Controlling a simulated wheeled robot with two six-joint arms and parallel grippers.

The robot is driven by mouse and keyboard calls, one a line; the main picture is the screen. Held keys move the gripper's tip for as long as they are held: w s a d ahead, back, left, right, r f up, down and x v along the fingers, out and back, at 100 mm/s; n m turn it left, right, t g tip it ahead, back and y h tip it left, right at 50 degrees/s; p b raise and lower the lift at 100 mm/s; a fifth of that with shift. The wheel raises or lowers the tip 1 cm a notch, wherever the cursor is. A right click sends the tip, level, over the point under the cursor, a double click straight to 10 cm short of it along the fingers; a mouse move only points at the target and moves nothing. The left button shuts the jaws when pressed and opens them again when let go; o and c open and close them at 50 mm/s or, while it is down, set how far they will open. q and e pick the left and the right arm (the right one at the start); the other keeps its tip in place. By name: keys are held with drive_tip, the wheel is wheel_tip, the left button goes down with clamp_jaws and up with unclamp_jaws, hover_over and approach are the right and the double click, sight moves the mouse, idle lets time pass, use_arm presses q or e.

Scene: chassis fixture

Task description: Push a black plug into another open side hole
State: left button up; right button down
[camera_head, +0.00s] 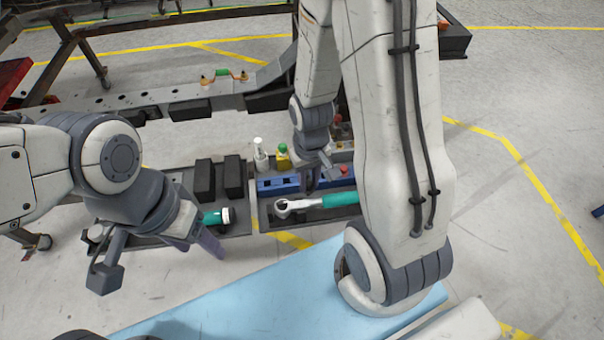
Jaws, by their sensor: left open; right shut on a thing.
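The grey chassis beam (150,98) with holes along its side runs across the back left. My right gripper (316,180) is low over a blue holder (275,185) in the parts tray. It is shut on a small dark thing; I cannot tell clearly whether this is a black plug, as the fingers and arm hide most of it. My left gripper (203,242) is open and empty at the tray's front left, close to a green-and-black torch-like tool (217,216). No loose black plug can be made out for sure.
The tray also holds black blocks (205,180), a white bottle (260,153), a yellow-green bottle (283,157) and a ratchet with a green handle (340,199). A light-blue surface (240,300) lies in front. My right arm hides the tray's right part.

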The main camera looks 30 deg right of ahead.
sight(310, 184)
drive_tip(key=shift+s+r, duration=0.1)
drive_tip(key=shift+s, duration=0.1)
drive_tip(key=shift+r+p, duration=2.5)
drive_tip(key=shift+f, duration=0.1)
